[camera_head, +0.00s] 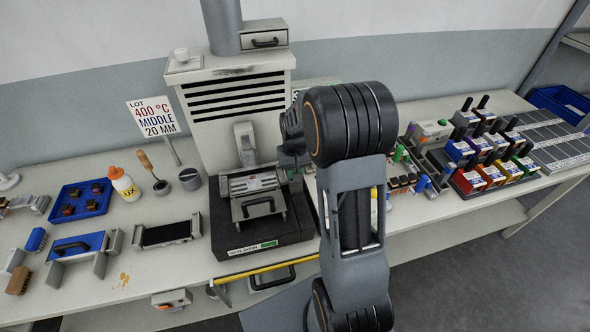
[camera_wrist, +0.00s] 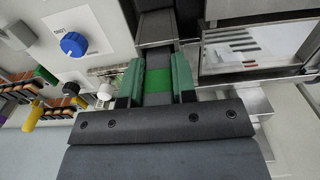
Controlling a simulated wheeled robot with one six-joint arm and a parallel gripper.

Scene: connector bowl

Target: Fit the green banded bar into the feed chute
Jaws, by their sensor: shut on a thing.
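In the wrist view my gripper (camera_wrist: 157,68) is shut, with its green fingers on either side of the green banded bar (camera_wrist: 158,81). The green band shows between the fingers. The bar's far end points up the picture towards a grey channel (camera_wrist: 156,28), which looks like the feed chute. I cannot tell whether the bar's end is in it or short of it. In the head view my gripper (camera_head: 292,160) is at the right side of the solder machine (camera_head: 250,190). My arm hides much of it there, and the bar is not clear.
A white box with a blue knob (camera_wrist: 73,44) stands left of the gripper in the wrist view. A clear-topped tray (camera_wrist: 255,45) is close on the right. In the head view, coloured bins (camera_head: 490,165) stand on the right, and a blue tray (camera_head: 80,202) and bottle (camera_head: 124,185) on the left.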

